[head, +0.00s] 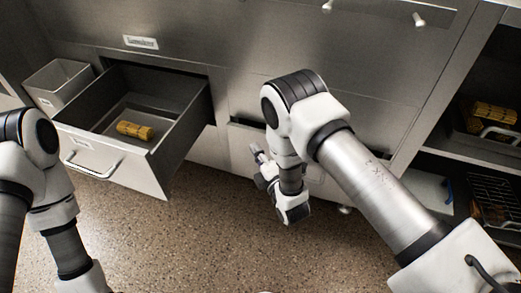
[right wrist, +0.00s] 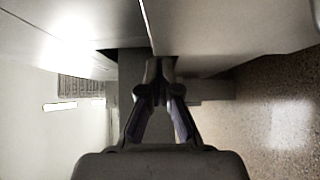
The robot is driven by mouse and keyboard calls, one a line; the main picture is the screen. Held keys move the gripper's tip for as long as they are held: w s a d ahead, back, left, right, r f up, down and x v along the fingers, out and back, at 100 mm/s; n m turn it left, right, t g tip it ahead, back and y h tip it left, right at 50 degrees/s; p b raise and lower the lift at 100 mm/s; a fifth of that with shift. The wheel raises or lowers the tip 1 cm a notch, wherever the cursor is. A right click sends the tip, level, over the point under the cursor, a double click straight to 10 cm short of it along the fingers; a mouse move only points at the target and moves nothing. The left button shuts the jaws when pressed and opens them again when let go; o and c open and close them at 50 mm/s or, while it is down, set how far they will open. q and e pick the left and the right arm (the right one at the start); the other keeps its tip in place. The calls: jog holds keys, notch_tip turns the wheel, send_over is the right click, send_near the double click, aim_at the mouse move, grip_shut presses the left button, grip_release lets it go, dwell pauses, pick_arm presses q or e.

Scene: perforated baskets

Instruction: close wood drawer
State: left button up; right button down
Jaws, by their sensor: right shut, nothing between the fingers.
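A grey drawer (head: 182,118) at the left of the head view is pulled out of the metal cabinet. Its pale front (head: 125,172) faces the floor side and carries a bar handle (head: 88,170). A yellow-brown ribbed bundle (head: 134,130) lies inside. My right gripper (head: 257,152) is to the right of the drawer, apart from it, in front of the lower cabinet. In the right wrist view its fingers (right wrist: 160,68) are shut and empty, close to a gap between pale panels. My left arm is at the left edge; its gripper is out of view.
A small grey bin (head: 58,82) stands left of the drawer. Open shelves at the right hold another yellow-brown item (head: 490,112) and a wire rack (head: 492,192). The speckled floor (head: 190,240) in front is clear.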

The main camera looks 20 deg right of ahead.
aim_at(255, 135)
jog(key=shift+w+d+f+b, duration=0.2)
jog(key=shift+w+d+b, duration=0.15)
jog(key=shift+w+d, duration=0.65)
jog(key=shift+w+r, duration=0.15)
jog(key=shift+w, duration=0.1)
